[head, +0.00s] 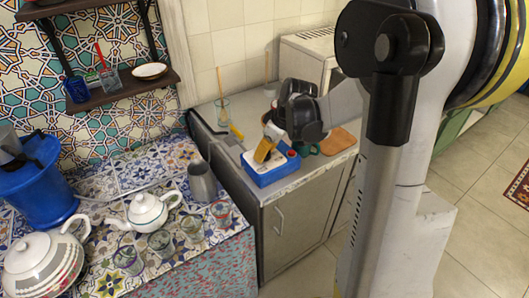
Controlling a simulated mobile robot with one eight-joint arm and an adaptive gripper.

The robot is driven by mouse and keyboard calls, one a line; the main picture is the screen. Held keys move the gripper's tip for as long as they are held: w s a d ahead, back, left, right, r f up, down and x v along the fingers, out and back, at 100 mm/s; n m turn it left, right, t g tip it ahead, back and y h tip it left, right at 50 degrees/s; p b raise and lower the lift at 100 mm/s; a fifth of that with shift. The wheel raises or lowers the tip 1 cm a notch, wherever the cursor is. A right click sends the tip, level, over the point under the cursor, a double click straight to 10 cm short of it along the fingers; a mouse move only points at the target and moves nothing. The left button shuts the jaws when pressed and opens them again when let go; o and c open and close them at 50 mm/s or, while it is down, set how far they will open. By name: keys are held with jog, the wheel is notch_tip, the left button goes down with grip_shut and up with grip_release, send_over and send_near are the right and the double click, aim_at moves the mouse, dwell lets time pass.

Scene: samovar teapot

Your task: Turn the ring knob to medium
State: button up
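A blue box-like unit (262,175) with a pale top stands at the front of the grey counter. A small red round part (291,154) shows on its right side. A yellow-brown piece (264,149) is over its left part; I cannot tell whether it belongs to the unit. No ring knob can be made out clearly, nor any knob setting. My gripper (270,131) is just above and behind the unit, largely hidden by my own wrist. I cannot tell whether it touches anything or whether its fingers are open or shut.
A glass with a stick (222,111) and a metal jug (202,182) stand left of the unit. An orange-brown board (338,141) lies to its right. A white teapot (147,213) and several glasses are on the tiled table. A shelf (124,90) hangs at upper left.

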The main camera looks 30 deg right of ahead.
dwell(0.4)
jog(key=m+h+p, duration=0.1)
jog(key=m, duration=0.3)
jog(key=shift+m+h, duration=0.4)
jog(key=m+h, duration=0.1)
jog(key=m, duration=0.3)
jog(key=shift+m+h+p, duration=0.3)
jog(key=shift+h, duration=0.1)
jog(key=m, duration=0.2)
jog(key=m+g+h, duration=0.1)
jog(key=m, duration=0.1)
jog(key=shift+h, duration=0.3)
jog(key=shift+m+g+h, duration=0.3)
jog(key=shift+m+g, duration=0.3)
jog(key=shift+m, duration=1.5)
jog(key=o, duration=1.2)
